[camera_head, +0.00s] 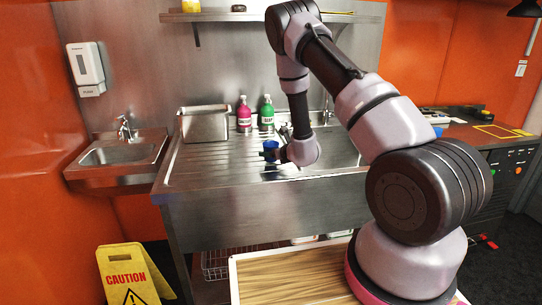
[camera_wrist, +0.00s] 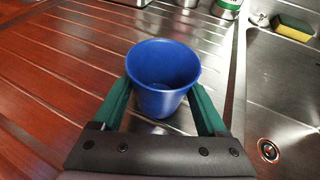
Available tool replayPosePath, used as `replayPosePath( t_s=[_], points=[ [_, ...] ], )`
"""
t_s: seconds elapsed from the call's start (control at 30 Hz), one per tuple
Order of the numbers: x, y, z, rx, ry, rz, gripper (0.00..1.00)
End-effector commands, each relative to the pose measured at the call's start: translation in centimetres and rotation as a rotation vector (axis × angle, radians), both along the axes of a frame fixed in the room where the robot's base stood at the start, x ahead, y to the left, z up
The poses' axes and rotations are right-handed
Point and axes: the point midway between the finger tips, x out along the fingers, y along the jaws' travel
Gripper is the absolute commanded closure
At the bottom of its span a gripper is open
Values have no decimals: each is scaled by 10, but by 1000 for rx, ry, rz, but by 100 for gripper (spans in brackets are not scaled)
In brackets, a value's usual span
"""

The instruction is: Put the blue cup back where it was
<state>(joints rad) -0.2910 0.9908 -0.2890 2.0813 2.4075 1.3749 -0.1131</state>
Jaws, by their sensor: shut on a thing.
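The blue cup (camera_wrist: 162,85) is upright between the two green fingers of my gripper (camera_wrist: 163,100) in the wrist view. My gripper is shut on it, one finger on each side. The inside of the cup looks empty. In the head view the cup (camera_head: 271,147) is small, at the end of my arm, over the sink unit's ribbed drainboard (camera_head: 205,165). I cannot tell whether the cup's base touches the drainboard. My gripper (camera_head: 270,152) is partly hidden by my wrist there.
A metal tub (camera_head: 205,124), a pink bottle (camera_head: 244,114) and a green bottle (camera_head: 266,113) stand along the back of the drainboard. The sink basin (camera_wrist: 285,95) is to the right, with a sponge (camera_wrist: 293,27) at its back edge. The front drainboard is clear.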

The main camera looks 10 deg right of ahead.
Motion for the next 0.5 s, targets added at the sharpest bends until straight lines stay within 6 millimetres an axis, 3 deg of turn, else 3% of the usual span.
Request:
replayPosePath(
  t_s=[0.1, 0.47, 0.5],
  points=[
    [0, 0, -9, 0, -1, 0, 92],
    [0, 0, -12, 1, -1, -1, 92],
    [0, 0, -12, 0, -1, -1, 9]
  ],
)
